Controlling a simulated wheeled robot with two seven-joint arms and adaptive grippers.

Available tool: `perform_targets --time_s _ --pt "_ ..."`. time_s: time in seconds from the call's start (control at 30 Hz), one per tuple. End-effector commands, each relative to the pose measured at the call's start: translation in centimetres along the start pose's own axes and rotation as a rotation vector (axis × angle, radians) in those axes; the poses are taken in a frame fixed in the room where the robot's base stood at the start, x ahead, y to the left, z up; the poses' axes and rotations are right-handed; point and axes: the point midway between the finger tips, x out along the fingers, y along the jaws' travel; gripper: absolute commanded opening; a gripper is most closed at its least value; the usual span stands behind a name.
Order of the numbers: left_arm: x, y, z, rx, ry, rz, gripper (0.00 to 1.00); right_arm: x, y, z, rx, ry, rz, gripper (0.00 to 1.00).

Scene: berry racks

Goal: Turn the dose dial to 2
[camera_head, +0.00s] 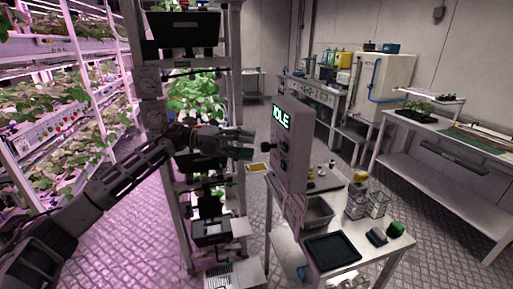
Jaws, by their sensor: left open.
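A grey control box (291,160) stands upright on the cart, its face turned to the left with a green lit display (282,117) on top that appears to read IDLE. A dark knob (267,147), which looks like the dose dial, sticks out of its face below the display. Its number marks are too small to read. My left gripper (250,144) comes in from the left, open, its two fingertips pointing at the knob. The tips look close to the knob; I cannot tell whether they touch it. My right gripper is not in view.
The white cart (370,250) holds a black tray (332,251), clear containers (378,204) and a green item (396,228). A plant rack (183,225) stands behind my left arm. Berry shelves (70,140) line the left; benches (440,180) line the right.

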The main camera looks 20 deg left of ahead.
Motion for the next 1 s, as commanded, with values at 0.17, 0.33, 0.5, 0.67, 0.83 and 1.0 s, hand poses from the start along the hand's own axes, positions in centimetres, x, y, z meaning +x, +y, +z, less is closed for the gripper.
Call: perform_targets --time_s 0.17,0.33,0.5,0.67,0.83,1.0 --pt "-2.8 0.1 0.1 -0.001 -0.003 0.002 0.48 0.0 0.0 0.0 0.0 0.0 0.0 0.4" --pt "-5.0 0.1 0.0 -0.001 -0.002 0.002 0.48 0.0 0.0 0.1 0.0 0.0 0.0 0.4" --pt "-6.4 0.1 0.0 -0.001 -0.001 0.0 0.48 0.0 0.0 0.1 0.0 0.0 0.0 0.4" --pt "-6.9 0.0 0.0 0.001 0.0 0.0 0.48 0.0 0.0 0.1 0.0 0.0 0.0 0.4" --pt "-6.9 0.0 0.0 0.001 0.0 0.0 0.48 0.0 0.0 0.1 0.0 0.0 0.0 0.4" --pt "-6.9 0.0 0.0 0.001 0.0 0.0 0.48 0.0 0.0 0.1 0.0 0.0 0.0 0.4"
